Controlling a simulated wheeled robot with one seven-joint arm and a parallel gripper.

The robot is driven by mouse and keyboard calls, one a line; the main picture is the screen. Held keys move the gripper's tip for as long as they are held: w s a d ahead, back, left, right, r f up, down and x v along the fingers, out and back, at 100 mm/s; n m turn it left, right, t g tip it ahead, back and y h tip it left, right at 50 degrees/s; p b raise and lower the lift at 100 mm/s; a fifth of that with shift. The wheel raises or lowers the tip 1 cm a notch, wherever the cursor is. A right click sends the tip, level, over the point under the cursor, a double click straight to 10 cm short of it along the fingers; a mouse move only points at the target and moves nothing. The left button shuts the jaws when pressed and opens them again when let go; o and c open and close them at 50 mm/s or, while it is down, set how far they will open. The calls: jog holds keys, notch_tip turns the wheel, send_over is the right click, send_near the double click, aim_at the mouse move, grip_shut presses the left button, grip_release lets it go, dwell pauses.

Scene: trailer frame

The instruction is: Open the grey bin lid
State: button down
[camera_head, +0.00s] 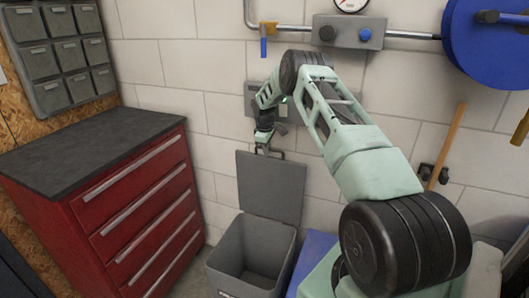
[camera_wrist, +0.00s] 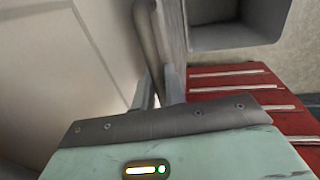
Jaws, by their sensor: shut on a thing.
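The grey bin (camera_head: 252,262) stands on the floor against the wall, its inside open to view. Its grey lid (camera_head: 270,188) is swung up and stands about upright at the back of the bin, near the wall. My gripper (camera_head: 264,143) is at the lid's top edge, shut on the lid's handle (camera_head: 276,152). In the wrist view, the handle (camera_wrist: 149,40) runs down between the fingers of my gripper (camera_wrist: 161,88). The lid (camera_wrist: 173,30) shows nearly edge-on there, with the bin (camera_wrist: 238,42) at upper right.
A red drawer cabinet (camera_head: 135,210) with a dark top stands left of the bin. A blue object (camera_head: 313,258) is close on the bin's right. A pipe with a grey box (camera_head: 348,33) and a blue reel (camera_head: 490,45) are on the wall above.

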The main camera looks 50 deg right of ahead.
jog(key=c, duration=1.6)
grip_release()
jog(key=shift+o, duration=0.2)
jog(key=shift+r, duration=0.1)
jog(key=s+a+r+b, duration=0.1)
jog(key=a+r+b, duration=0.2)
jog(key=r, duration=1.3)
jog(key=shift+s+r+b, duration=0.15)
jog(key=shift+r+b, duration=0.2)
jog(key=shift+r, duration=0.05)
